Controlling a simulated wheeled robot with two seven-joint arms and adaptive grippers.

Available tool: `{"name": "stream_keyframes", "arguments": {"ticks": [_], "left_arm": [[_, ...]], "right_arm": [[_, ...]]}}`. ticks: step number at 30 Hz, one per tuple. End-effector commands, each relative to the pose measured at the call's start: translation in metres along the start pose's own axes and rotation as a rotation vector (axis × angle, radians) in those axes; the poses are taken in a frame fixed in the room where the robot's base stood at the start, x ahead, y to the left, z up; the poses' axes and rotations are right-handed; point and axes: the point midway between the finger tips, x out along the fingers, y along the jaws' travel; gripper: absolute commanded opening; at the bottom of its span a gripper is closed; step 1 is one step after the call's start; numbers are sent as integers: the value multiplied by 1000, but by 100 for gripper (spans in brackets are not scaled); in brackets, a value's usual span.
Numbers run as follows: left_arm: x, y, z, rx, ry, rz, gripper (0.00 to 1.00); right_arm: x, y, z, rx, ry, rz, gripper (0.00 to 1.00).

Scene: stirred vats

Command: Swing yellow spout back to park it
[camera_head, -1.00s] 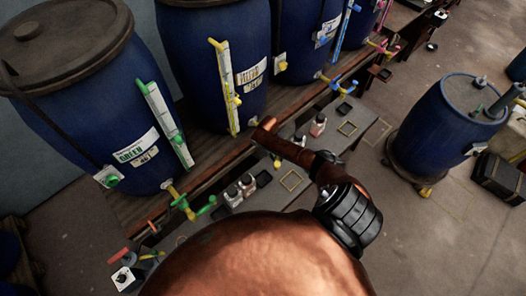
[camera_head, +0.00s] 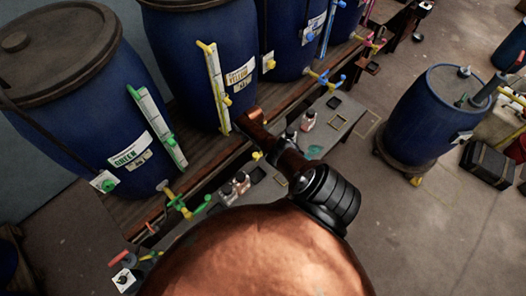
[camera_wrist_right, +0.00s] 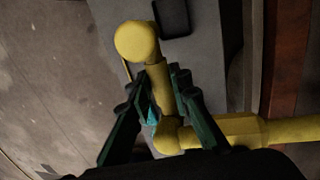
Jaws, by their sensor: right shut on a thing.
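The yellow spout shows large in the right wrist view. Its round end (camera_wrist_right: 137,41) is at the top, its short pipe (camera_wrist_right: 158,85) runs down to an elbow, and a thicker arm (camera_wrist_right: 245,130) runs off right. My right gripper (camera_wrist_right: 169,82) is shut on the short pipe, a dark finger on each side. In the head view, only a small yellow bit (camera_head: 257,155) shows beside my copper arm, which hides most of the spout and the fingers. The yellow-labelled blue vat (camera_head: 235,58) stands just behind it. My left gripper is out of view.
A green-labelled vat (camera_head: 75,110) stands left, with its green-handled tap (camera_head: 178,199) in front. A low grey bench (camera_head: 336,122) holds small bottles (camera_head: 308,120), dark squares and a teal patch (camera_head: 315,152).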

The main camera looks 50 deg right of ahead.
Motion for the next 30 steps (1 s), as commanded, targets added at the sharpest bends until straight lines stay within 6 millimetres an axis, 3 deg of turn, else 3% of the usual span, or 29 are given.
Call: {"name": "stream_keyframes", "arguments": {"ticks": [15, 16, 23, 30], "left_arm": [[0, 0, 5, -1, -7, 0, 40], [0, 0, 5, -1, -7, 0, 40], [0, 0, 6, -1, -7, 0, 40], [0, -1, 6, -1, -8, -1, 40]], "right_arm": [[-4, -3, -4, 21, 4, -5, 0], [-4, -3, -5, 21, 4, -5, 20], [-2, -3, -2, 19, 1, -3, 36], [-2, -2, -1, 17, 0, -1, 36]]}}
